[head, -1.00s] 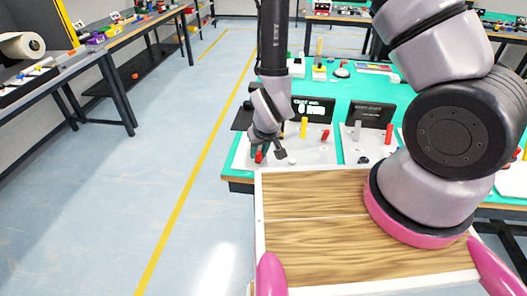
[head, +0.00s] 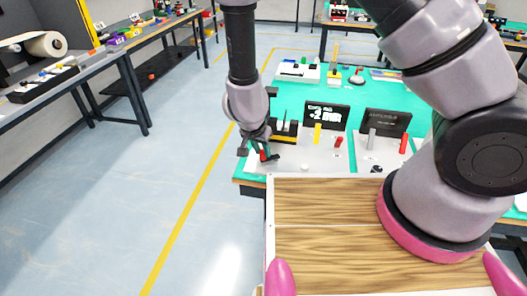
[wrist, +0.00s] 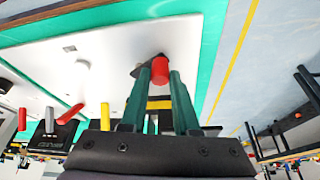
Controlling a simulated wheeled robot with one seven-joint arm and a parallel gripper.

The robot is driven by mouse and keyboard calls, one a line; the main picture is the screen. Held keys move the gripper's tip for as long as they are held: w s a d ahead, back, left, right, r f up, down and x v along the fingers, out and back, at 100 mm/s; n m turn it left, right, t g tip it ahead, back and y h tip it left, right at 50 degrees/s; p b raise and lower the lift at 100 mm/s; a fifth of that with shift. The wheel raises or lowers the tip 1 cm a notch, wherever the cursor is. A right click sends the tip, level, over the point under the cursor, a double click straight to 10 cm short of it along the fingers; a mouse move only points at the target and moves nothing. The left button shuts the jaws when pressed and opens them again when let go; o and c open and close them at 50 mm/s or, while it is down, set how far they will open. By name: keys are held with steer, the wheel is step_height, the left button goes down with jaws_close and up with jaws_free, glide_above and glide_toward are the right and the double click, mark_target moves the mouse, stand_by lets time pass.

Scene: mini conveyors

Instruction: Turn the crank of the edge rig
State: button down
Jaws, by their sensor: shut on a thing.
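The edge rig is a white panel (head: 287,163) at the near left corner of the green table, with a black display (head: 328,115) behind it. Its crank has a red knob (head: 263,155), which also shows in the wrist view (wrist: 160,71) on a dark crank arm (wrist: 146,66). My gripper (head: 263,152) reaches down over the knob. In the wrist view my gripper's green fingers (wrist: 160,78) stand on both sides of the knob and are shut on it. The crank's pivot is mostly hidden. A yellow lever (head: 318,133) and a red lever (head: 338,142) stand to the right.
A second panel with a dark display (head: 386,122), a grey lever and a red lever stands to the right. My wooden-topped base fills the front. The blue floor left of the green table (head: 293,101) is clear.

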steer(key=shift+w+a+m, duration=0.1)
steer(key=shift+w+m, duration=0.15)
steer(key=shift+m, duration=0.25)
steer(key=c, duration=0.7)
jaws_free()
steer(key=shift+o, duration=0.2)
steer(key=shift+r, duration=0.1)
steer(key=v, duration=1)
steer(key=shift+a+r, duration=0.25)
steer(key=shift+s+a, duration=0.1)
